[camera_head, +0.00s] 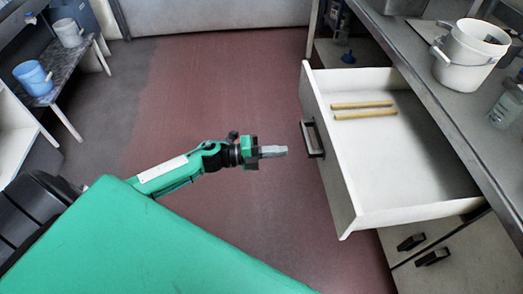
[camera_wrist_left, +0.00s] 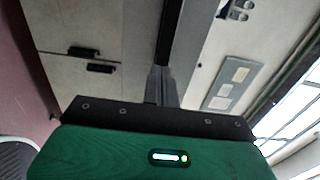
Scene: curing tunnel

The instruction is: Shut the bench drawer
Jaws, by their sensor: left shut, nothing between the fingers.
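The bench drawer (camera_head: 400,195) is pulled well out of the bench at the right of the head view. Its front panel carries a dark handle (camera_head: 313,139). Two tan sticks (camera_head: 363,110) lie inside it. My left gripper (camera_head: 284,151) is shut and empty. In the head view it points right toward the handle, with a small gap between its tips and the handle. The shut fingers also show in the left wrist view (camera_wrist_left: 161,84), in front of pale panels. My right gripper is not in view.
The bench top (camera_head: 430,75) holds a white bucket (camera_head: 466,62) and a clear bottle (camera_head: 507,108). Closed cabinet fronts with dark handles (camera_head: 411,242) sit below the drawer. The reddish floor (camera_head: 215,95) between is clear.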

